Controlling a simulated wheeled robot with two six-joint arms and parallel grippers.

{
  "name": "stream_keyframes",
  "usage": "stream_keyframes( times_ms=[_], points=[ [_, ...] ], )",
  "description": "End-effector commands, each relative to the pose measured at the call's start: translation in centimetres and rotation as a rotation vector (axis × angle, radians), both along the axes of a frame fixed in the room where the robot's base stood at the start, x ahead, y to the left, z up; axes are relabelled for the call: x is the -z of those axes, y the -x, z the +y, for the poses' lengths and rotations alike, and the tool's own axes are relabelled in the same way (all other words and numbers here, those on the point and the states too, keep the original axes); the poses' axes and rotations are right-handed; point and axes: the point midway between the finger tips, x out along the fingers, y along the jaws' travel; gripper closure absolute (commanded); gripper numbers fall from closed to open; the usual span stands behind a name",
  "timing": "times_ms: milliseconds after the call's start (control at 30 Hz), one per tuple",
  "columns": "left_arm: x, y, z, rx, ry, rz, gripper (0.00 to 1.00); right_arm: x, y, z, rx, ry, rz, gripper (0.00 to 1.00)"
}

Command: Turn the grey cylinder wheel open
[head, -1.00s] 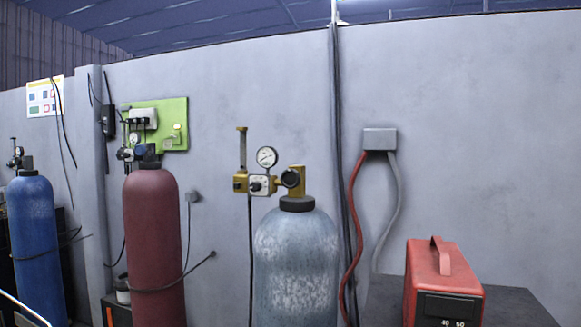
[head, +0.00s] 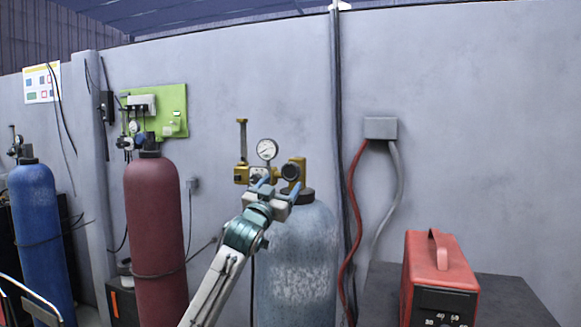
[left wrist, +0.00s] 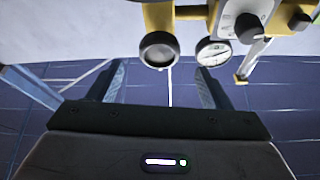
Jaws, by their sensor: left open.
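The grey cylinder (head: 297,255) stands upright, with a brass valve and regulator on top. Its dark round wheel (head: 291,171) faces me on the brass valve block. My left gripper (head: 278,185) is in front of the cylinder's neck, its two blue-grey fingers apart just below the wheel in the picture. In the left wrist view the gripper (left wrist: 162,84) is open and empty. The wheel (left wrist: 158,51) shows there as a dark ring beyond the fingertips, between them in the picture and nearer the left finger. It looks clear of both fingers. My right gripper is not in view.
A pressure gauge (head: 267,149) and regulator knob (head: 257,174) sit left of the wheel. A red cylinder (head: 155,225) and blue cylinder (head: 41,235) stand farther left. A red machine (head: 438,275) sits on a dark surface (head: 510,300) at right. The wall is close behind.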

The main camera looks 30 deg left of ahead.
Motion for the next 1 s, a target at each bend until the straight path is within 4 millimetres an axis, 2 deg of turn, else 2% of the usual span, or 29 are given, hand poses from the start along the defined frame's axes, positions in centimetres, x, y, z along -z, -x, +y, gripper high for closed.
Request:
stream_keyframes(
  times_ms=[33, 100, 400, 600, 833, 867, 1000],
  points=[
    [-1.1, -0.9, 0.2, 0.000, 0.005, 0.002, 0.28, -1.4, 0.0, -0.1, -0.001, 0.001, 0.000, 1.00],
    [-1.6, -2.2, 0.3, 0.000, 0.005, 0.002, 0.28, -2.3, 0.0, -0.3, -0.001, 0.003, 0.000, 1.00],
    [-2.8, -6.0, 1.0, 0.000, 0.002, 0.002, 0.28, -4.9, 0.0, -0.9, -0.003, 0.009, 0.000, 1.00],
    [-2.9, -6.9, 1.2, -0.001, 0.001, 0.002, 0.28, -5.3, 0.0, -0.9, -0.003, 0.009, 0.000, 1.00],
    [-2.8, -6.9, 1.2, -0.001, 0.000, 0.002, 0.28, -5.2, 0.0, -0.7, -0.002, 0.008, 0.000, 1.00],
    [-2.8, -6.9, 1.2, -0.001, 0.000, 0.002, 0.30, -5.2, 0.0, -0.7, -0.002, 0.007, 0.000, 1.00],
    [-2.8, -6.9, 1.2, -0.001, 0.000, 0.002, 0.57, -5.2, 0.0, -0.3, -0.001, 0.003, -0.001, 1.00]
  ],
)
